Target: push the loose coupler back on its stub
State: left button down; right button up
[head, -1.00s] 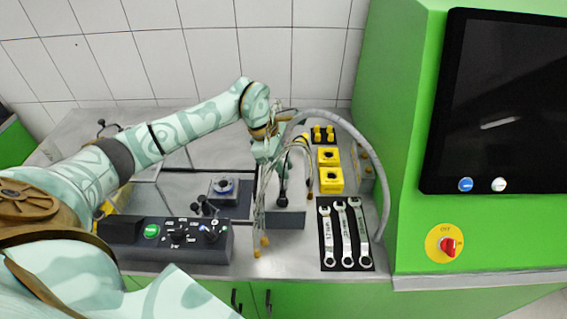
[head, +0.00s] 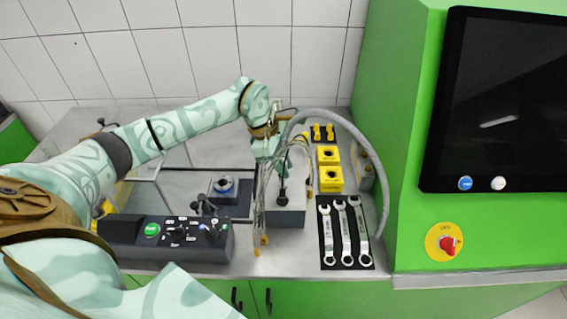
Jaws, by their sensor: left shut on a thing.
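My left gripper (head: 277,172) comes in from the left and points down over the grey block (head: 288,217) at the middle of the bench. It is shut on a slim dark piece, apparently the loose coupler (head: 282,193), standing roughly upright at the top of the block. The fingers and hanging cables partly cover it. I cannot tell whether the coupler is seated on its stub, as the stub is hidden. My right gripper is not in view.
A thick grey hose (head: 371,160) arches over the bench's right side. Yellow blocks (head: 331,179) and a black mat with wrenches (head: 345,234) lie right of the grey block. A control box (head: 167,240) stands front left. A green cabinet (head: 405,120) bounds the right.

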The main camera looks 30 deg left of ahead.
pick_arm(q)
jog(key=shift+f, duration=0.15)
jog(key=shift+f+b, duration=0.5)
jog(key=shift+f, duration=0.15)
jog(key=shift+f, duration=0.2)
jog(key=shift+f, duration=0.2)
jog(key=shift+f+b, duration=0.25)
jog(key=shift+b, duration=0.15)
dwell(0.5)
jog(key=c, duration=1.2)
grip_release()
